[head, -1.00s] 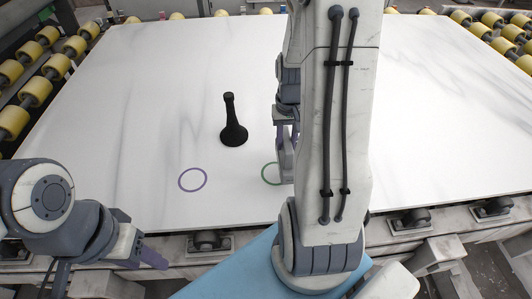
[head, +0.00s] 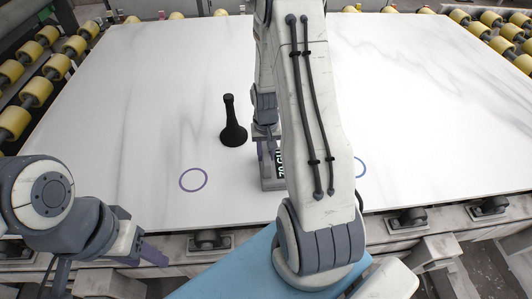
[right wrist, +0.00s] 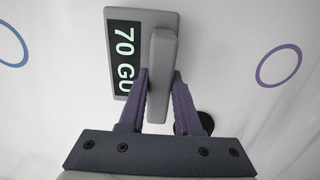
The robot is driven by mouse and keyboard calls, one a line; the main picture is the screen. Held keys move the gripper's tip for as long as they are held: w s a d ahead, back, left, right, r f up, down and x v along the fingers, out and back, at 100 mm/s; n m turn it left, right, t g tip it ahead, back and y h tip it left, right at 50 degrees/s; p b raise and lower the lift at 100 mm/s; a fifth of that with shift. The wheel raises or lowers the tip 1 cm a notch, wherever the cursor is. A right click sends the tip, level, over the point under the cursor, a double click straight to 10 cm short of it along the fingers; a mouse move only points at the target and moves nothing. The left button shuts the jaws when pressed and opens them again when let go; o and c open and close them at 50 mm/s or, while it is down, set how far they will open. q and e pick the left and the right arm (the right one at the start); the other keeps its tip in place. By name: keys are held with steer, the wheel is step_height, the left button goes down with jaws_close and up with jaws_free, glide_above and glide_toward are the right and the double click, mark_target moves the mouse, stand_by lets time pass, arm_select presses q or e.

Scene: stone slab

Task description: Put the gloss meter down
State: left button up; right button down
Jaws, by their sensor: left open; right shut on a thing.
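The gloss meter (head: 270,184) is a grey block with a black display reading "70 GU" and a raised grey handle. In the right wrist view the meter (right wrist: 171,22) has its handle between the fingers of my right gripper (right wrist: 160,92), which is shut on it. In the head view my right gripper (head: 267,150) is partly hidden by my arm. The meter is upright at or just above the slab; I cannot tell whether it touches. No green ring shows now. My left gripper (head: 150,254) is open and empty at the slab's front left edge.
A black flared stand (head: 233,130) is close left of my right gripper. A purple ring (head: 193,180) lies on the white slab (head: 130,110) further left, and a blue ring (head: 361,168) shows right of my arm. Yellow rollers (head: 37,92) flank the slab.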

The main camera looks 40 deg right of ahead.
steer(key=c, duration=1)
jaws_free()
steer(key=shift+f, duration=0.15)
steer(key=o, duration=0.4)
step_height(320, 180, up, 12)
steer(key=b, duration=0.1)
steer(key=s+a+r+n, duration=0.2)
steer(key=a+n, duration=0.1)
steer(key=a, duration=0.6)
steer(key=s+a+r+n, duration=0.2)
steer(key=a+r+n, duration=0.1)
steer(key=a, duration=0.6)
steer(key=s+a+r+n+y, duration=0.1)
steer(key=s+a+n, duration=0.6)
steer(key=s+a, duration=0.3)
steer(key=s, duration=0.4)
steer(key=shift+a+r+n, duration=0.2)
steer(key=shift+r+n, duration=0.2)
